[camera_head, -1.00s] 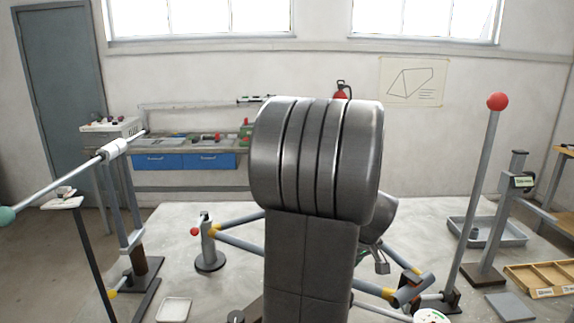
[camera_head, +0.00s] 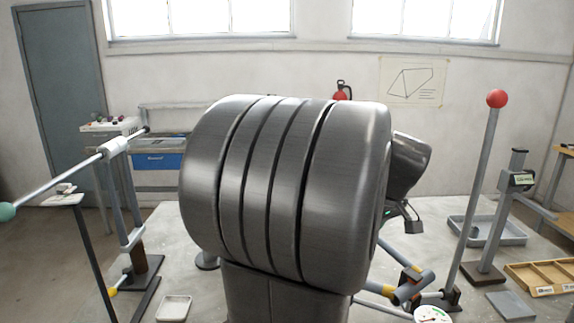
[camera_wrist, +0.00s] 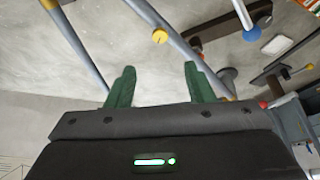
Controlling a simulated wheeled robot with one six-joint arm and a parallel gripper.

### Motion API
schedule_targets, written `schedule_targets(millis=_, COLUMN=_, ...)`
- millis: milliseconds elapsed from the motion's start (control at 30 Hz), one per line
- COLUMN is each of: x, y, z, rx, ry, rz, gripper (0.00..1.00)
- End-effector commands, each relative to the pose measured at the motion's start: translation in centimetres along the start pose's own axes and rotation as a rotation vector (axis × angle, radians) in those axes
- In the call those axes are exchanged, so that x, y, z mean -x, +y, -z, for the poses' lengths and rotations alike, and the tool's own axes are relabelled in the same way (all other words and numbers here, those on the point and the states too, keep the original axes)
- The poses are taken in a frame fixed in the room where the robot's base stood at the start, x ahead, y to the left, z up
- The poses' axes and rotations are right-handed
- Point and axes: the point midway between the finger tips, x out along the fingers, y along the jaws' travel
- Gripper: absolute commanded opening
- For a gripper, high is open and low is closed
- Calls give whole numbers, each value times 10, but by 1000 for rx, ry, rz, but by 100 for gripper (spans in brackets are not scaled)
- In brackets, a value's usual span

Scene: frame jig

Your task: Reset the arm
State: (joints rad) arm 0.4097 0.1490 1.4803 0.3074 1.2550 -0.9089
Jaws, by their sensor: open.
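My gripper (camera_wrist: 157,85) shows in the wrist view with its two green fingers apart and nothing between them. The gripper's fingers cannot be seen in the head view.
A post with a red ball (camera_head: 497,98) stands at the right, near a grey tray (camera_head: 513,236) and a wooden divided box (camera_head: 548,276). A rod with a green ball (camera_head: 6,212) rests on a stand at the left. A small white tray (camera_head: 173,308) lies in front.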

Motion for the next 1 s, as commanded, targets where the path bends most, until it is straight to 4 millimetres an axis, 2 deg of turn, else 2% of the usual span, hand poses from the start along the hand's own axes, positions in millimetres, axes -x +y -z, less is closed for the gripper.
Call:
schedule_targets(millis=33, x=-15, y=-2, z=-1, rx=0, ry=-8, rz=10, gripper=48)
schedule_targets(millis=600, x=-130, y=-2, z=-2, rx=-1, ry=-7, rz=8, gripper=48)
schedule_targets(millis=1000, x=-127, y=-5, z=0, rx=-227, ry=-5, rz=-91, gripper=48)
